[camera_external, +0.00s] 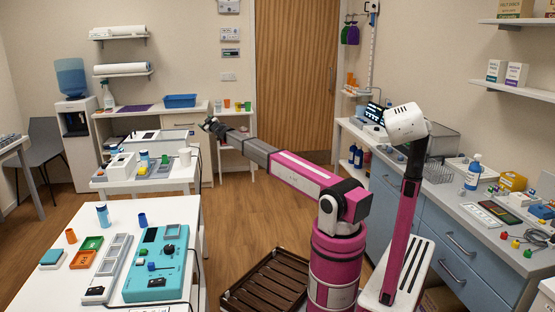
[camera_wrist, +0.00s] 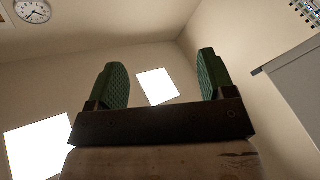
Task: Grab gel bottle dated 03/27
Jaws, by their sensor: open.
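My gripper (camera_external: 208,124) is at the end of my outstretched arm, to the left of the wooden door in the external view. In the wrist view my gripper (camera_wrist: 161,78) shows two green ridged fingers, apart with nothing between them. No date is readable on any bottle, so I cannot tell which is dated 03/27.
The right counter (camera_external: 485,219) holds a yellow box (camera_external: 513,182), a wire rack and small items. The near left table (camera_external: 65,295) carries a teal device (camera_external: 160,275) and trays. A dark slatted crate (camera_external: 262,290) lies by my base. Open wooden floor (camera_external: 240,210) lies between.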

